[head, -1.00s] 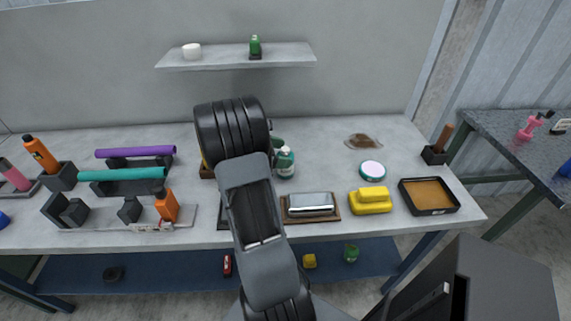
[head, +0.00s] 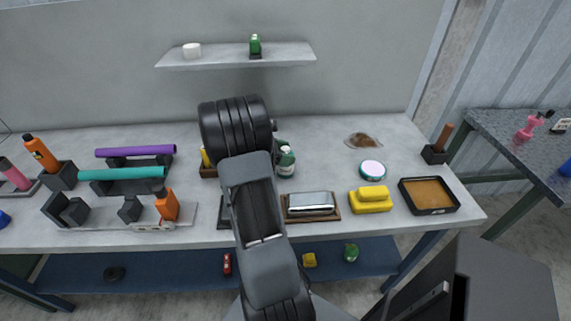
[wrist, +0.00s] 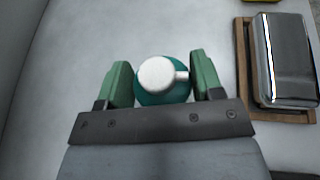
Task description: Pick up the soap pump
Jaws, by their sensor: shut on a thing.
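The soap pump is a teal-green bottle with a white pump top. In the head view the soap pump (head: 286,163) stands on the workbench just right of my arm, its left side close to the arm. In the wrist view I look down on the soap pump (wrist: 160,76), its white spout pointing right. My gripper (wrist: 159,72) has its two green fingers on either side of the bottle and is shut on it. In the head view my gripper is mostly hidden behind my arm.
A silver box on a wooden board (head: 310,205) lies close by at the front right. Beyond it are a yellow block (head: 371,201), a round tin (head: 372,170) and a black tray (head: 429,209). A wall shelf (head: 236,57) hangs above. Bench behind the pump is fairly clear.

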